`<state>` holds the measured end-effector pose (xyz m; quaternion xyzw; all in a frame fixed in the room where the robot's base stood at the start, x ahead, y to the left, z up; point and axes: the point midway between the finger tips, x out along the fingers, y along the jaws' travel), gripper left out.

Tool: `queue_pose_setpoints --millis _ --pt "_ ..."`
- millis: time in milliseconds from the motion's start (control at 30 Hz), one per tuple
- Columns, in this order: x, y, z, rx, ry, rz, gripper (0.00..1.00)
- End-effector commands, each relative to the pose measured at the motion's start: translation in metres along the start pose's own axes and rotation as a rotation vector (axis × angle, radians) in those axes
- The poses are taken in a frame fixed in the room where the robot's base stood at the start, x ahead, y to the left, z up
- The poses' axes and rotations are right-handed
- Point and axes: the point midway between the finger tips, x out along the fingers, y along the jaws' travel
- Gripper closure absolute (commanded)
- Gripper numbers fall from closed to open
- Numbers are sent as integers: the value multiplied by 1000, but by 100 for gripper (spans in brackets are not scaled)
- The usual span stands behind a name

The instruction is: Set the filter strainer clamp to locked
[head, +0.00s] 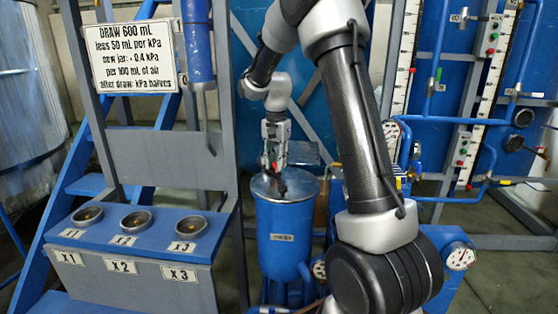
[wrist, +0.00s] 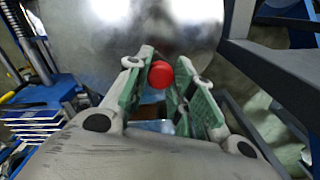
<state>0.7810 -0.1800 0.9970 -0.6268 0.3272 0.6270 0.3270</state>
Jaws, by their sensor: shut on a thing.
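The filter strainer appears to be the blue cylinder (head: 284,238) with a shiny metal lid (head: 300,184), at the middle of the head view. The lid also fills the top of the wrist view (wrist: 180,40). A red knob (wrist: 161,74), likely the clamp's handle end, sits at the lid's near edge. My gripper (wrist: 160,84) is shut on the red knob, with a green-padded finger on each side of it. In the head view my gripper (head: 273,164) points down over the lid. The rest of the clamp is hidden, and I cannot tell its setting.
A blue bench (head: 140,232) with three round sockets marked x1, x2 and x3 stands at left. A written sign (head: 135,56) hangs above it. A gauge (head: 461,257) and blue pipes stand at right. Grey frame bars (wrist: 270,70) run close to my gripper's right side.

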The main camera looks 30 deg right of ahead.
Motion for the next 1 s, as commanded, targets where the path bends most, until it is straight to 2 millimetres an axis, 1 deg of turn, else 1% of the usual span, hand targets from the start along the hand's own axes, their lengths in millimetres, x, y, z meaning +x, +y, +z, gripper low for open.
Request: queue_pose_setpoints --millis 200,600,633,733,1000 --pt "0 -2 3 36 0 -1 100" --pt "0 -2 3 41 0 -2 100" --pt "0 -2 3 41 0 -2 71" --pt "0 -2 3 41 0 -1 52" --pt "0 -2 3 40 0 -1 52"
